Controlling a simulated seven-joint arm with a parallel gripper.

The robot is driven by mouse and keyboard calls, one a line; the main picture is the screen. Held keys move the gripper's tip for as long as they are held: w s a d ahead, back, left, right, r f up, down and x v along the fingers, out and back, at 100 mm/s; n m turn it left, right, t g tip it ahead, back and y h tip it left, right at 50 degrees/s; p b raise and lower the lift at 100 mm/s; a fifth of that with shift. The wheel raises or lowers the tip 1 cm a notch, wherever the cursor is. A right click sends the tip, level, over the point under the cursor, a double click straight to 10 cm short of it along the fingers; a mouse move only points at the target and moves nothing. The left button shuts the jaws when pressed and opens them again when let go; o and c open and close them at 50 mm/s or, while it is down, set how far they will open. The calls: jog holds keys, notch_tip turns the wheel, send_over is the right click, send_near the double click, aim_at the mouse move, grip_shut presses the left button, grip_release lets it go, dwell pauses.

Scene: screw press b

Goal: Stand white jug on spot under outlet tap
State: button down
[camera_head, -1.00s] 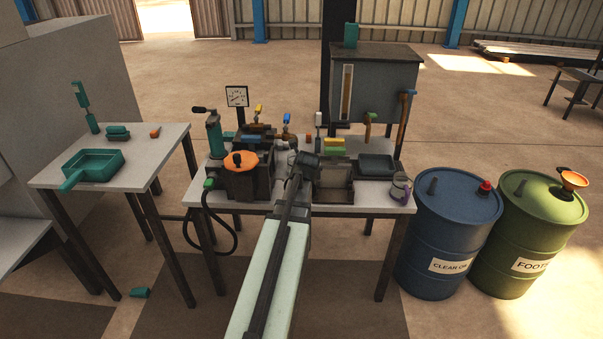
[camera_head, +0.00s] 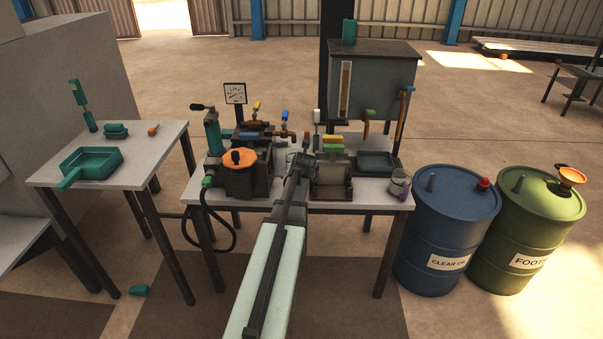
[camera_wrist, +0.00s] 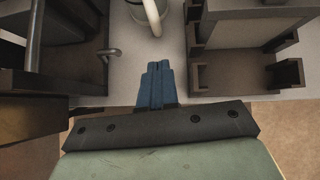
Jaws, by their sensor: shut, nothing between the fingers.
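A white, round-sided vessel that looks like the white jug (camera_wrist: 151,14) is at the top of the wrist view, cut off by the frame edge. It stands on the pale bench top, just beyond my fingertips and apart from them. In the head view my arm mostly hides that place. My gripper (camera_wrist: 158,70) has its blue fingers together, empty, and also shows over the bench in the head view (camera_head: 302,160). Taps with a yellow lever (camera_head: 257,107) and a blue lever (camera_head: 285,117) are behind it. I cannot tell which is the outlet tap or see the spot.
The press block with an orange cap (camera_head: 240,158) is left of my gripper. An open dark box (camera_head: 332,188) is close on its right, with a tray (camera_head: 376,162) and a grey-purple cup (camera_head: 398,184) farther right. A tank (camera_head: 375,85) stands behind.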

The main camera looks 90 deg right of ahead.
jog(key=d+f, duration=0.2)
jog(key=d, duration=0.3)
jog(key=shift+w+f, duration=0.2)
jog(key=shift+f, duration=0.2)
jog(key=shift+w+d, duration=0.15)
jog(key=shift+d, duration=0.75)
jog(key=shift+w+d, duration=0.2)
jog(key=shift+d, duration=1.7)
jog(key=shift+a, duration=0.2)
jog(key=a, duration=0.4)
jog(key=shift+s+a, duration=0.2)
jog(key=shift+a, duration=0.15)
jog(key=v, duration=0.9)
jog(key=shift+r, duration=0.45)
jog(key=shift+d, duration=0.15)
